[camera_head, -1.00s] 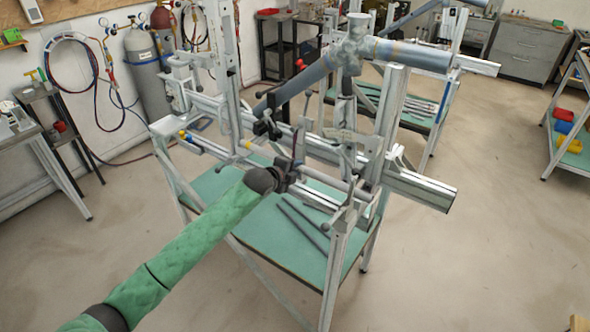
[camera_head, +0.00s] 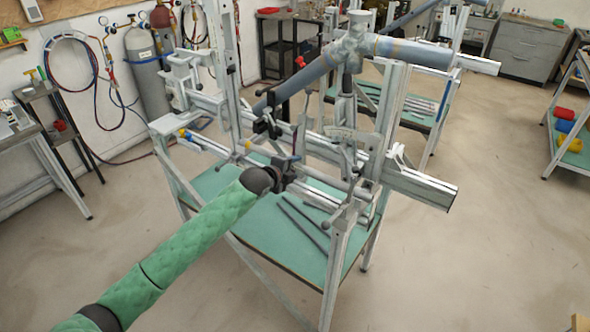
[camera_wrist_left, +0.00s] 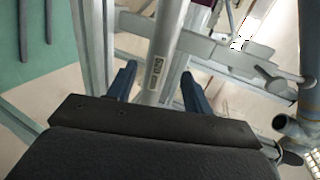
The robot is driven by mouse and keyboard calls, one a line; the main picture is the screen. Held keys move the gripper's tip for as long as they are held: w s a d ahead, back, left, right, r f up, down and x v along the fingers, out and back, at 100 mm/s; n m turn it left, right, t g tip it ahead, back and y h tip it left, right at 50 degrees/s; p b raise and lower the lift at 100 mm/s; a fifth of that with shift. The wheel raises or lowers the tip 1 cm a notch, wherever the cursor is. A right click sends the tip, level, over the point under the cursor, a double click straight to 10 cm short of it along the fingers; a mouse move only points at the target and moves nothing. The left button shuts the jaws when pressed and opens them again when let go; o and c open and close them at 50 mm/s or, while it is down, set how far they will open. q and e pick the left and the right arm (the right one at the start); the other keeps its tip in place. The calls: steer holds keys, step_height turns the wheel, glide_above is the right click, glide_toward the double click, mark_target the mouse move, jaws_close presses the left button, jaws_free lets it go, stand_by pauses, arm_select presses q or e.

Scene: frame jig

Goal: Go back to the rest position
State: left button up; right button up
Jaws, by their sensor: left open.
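My left arm, in a green sleeve, reaches in from the lower left in the head view. My left gripper (camera_head: 290,165) is at the near side of the frame jig (camera_head: 424,189), by its horizontal rails. In the left wrist view the two dark fingers of the gripper (camera_wrist_left: 157,88) are spread apart, with a grey metal bar of the jig (camera_wrist_left: 164,50) showing between them. I cannot tell whether the fingers touch the bar. Nothing is visibly gripped. My right gripper is out of view.
The jig carries a grey tube assembly (camera_head: 413,53) on top. Dark rods (camera_head: 305,223) lie on its green lower shelf (camera_head: 262,232). Gas cylinders (camera_head: 146,75) and hoses stand at the back left. A shelf rack (camera_head: 567,150) with coloured bins stands at right.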

arm_select(q)
steer(key=b+v, duration=0.2)
steer(key=v, duration=0.4)
steer(key=shift+s, duration=0.25)
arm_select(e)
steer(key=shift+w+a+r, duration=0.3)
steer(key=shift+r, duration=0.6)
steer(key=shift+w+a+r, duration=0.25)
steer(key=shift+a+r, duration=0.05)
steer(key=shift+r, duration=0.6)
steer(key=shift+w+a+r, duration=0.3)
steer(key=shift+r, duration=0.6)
